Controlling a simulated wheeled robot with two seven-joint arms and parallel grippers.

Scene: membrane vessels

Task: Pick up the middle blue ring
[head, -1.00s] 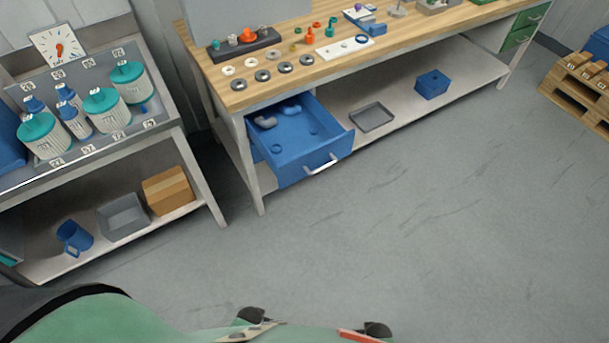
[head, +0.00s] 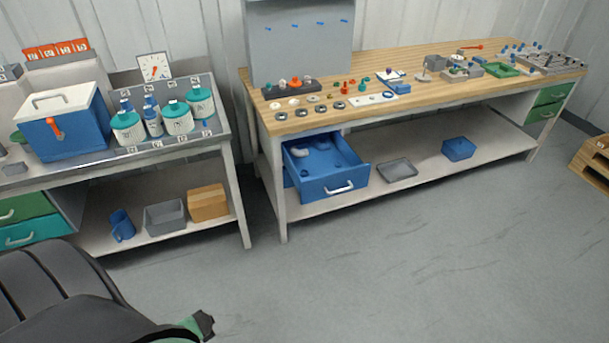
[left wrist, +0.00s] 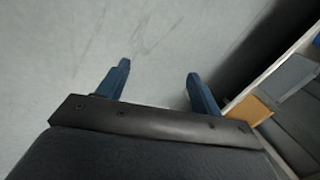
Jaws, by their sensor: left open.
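A small blue ring (head: 388,96) lies at the right end of a white strip (head: 369,100) on the wooden workbench (head: 430,98). Other blue rings are too small to tell apart, so I cannot tell which is the middle one. Small blue pieces lie in the open blue drawer (head: 335,187) under the bench top. My left gripper (left wrist: 157,70) is open and empty in the left wrist view, over bare grey floor and far from the bench. My right gripper is not in view.
A steel side table (head: 180,144) at left holds teal-lidded vessels (head: 178,118) and a blue cooler box (head: 68,130). Grey washers (head: 281,116) line the bench's front edge. The drawer juts out over the lower shelf. The floor before the bench is clear.

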